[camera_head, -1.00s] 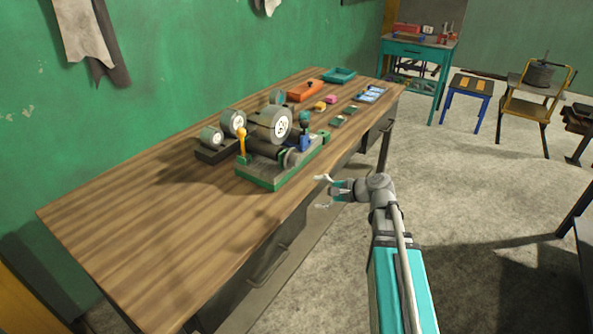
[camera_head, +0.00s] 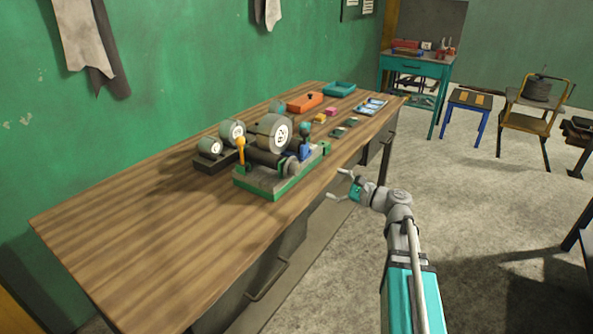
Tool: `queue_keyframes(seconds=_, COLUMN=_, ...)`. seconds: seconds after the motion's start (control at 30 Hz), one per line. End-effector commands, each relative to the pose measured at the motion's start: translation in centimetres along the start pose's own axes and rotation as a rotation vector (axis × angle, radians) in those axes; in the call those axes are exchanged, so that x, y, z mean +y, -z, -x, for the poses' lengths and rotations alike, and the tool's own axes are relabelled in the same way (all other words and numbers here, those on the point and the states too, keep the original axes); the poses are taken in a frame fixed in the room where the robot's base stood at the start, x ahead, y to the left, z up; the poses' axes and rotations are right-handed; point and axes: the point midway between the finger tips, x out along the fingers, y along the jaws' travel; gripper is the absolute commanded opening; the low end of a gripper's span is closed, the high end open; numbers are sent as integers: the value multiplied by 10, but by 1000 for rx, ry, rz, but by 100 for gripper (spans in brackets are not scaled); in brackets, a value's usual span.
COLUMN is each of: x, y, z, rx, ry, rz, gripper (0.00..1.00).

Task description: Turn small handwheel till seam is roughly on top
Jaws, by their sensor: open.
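A machine with a green and grey base (camera_head: 272,184) stands on the wooden workbench. It carries a large drum with a white numbered face (camera_head: 281,133), a dark cylinder, a yellow-knobbed lever (camera_head: 240,150) and a blue part (camera_head: 304,151). A small grey round part (camera_head: 292,167) at the front end of the dark cylinder may be the small handwheel. I cannot make out a seam on it. My gripper (camera_head: 338,184) is open and empty, off the bench's front edge, to the right of the machine and apart from it.
The wooden workbench (camera_head: 130,235) has free room at its near left. Two smaller drums stand on a black block (camera_head: 213,164) left of the machine. Behind it lie an orange box (camera_head: 305,102), a teal tray (camera_head: 339,89) and small coloured blocks. Drawer handles stick out below the bench edge.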

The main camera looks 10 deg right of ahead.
Motion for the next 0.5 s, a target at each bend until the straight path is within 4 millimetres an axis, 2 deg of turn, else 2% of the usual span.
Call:
queue_keyframes(seconds=0.27, x=0, y=0, z=-20, rx=-1, ry=-2, rz=1, gripper=96)
queue_keyframes(seconds=0.5, x=0, y=1, z=-51, rx=-1, ry=-2, rz=1, gripper=96)
